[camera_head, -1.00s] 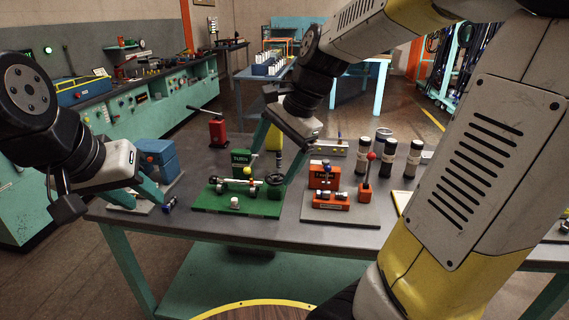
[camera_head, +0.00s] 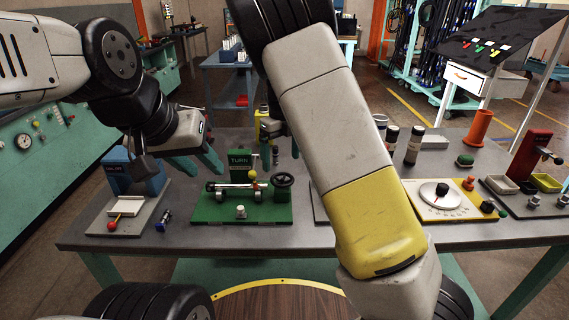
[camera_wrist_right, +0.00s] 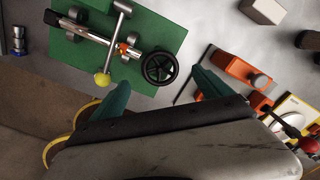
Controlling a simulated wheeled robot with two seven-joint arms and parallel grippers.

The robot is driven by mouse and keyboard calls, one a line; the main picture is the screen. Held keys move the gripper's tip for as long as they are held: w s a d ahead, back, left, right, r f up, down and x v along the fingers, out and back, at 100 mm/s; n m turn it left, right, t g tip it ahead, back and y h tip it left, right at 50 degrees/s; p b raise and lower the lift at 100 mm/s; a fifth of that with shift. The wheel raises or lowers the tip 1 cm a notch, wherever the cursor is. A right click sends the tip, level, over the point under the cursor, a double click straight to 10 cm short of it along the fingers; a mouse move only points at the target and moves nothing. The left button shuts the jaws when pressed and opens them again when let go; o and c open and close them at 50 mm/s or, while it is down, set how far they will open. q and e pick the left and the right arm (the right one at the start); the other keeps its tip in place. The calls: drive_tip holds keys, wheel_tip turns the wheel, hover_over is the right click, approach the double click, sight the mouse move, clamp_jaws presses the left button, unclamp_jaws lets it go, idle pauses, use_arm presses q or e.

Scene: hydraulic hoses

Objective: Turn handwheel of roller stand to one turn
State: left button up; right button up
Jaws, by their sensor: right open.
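The roller stand (camera_head: 242,208) is a green plate on the table with a roller bar, a yellow ball-ended lever and a TURN sign. Its black handwheel (camera_head: 284,180) is at the plate's right; in the right wrist view the handwheel (camera_wrist_right: 160,69) shows between the fingers, apart from them. My right gripper (camera_head: 279,148) is open and empty above and behind the handwheel, partly hidden by my right arm; its teal fingers (camera_wrist_right: 161,92) are spread in the wrist view. My left gripper (camera_head: 198,164) is open and empty, above and left of the stand.
A blue device with a red-knobbed lever (camera_head: 113,225) stands left of the stand. An orange device (camera_wrist_right: 240,71) is close to its right, mostly hidden by my arm in the head view. A dial panel (camera_head: 443,197) and dark cylinders (camera_head: 414,145) are further right.

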sight(281, 178)
wheel_tip(281, 178, down, 6)
drive_tip(key=shift+r, duration=0.1)
drive_tip(key=c, duration=1.4)
drive_tip(key=shift+o, duration=0.2)
drive_tip(key=shift+s+n, duration=0.1)
drive_tip(key=shift+n, duration=0.4)
